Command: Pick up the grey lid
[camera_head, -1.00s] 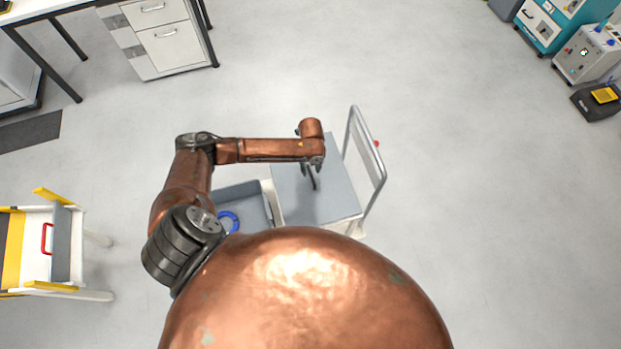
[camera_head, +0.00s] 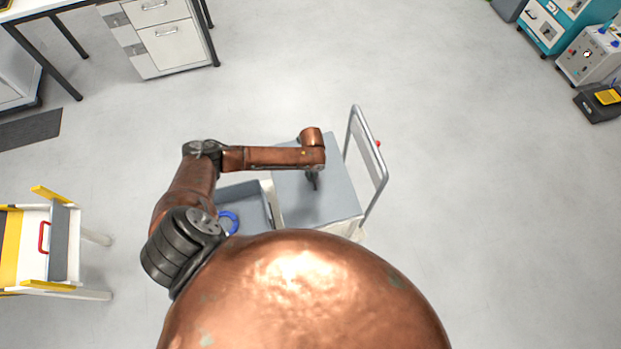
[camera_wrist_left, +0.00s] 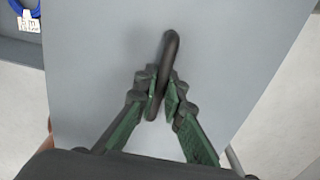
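The grey lid (camera_head: 325,195) is a flat grey panel beside a grey open bin, close to a trolley's push handle. In the left wrist view the lid (camera_wrist_left: 240,50) fills most of the picture. In the head view my arm partly hides the left gripper (camera_head: 313,182). My right gripper is not in view.
The grey bin (camera_head: 243,199) left of the lid holds a blue ring (camera_head: 229,221). The trolley's push handle (camera_head: 370,160) rises right of the lid. A yellow and white stand (camera_head: 35,240) is at the left. Open floor lies to the right.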

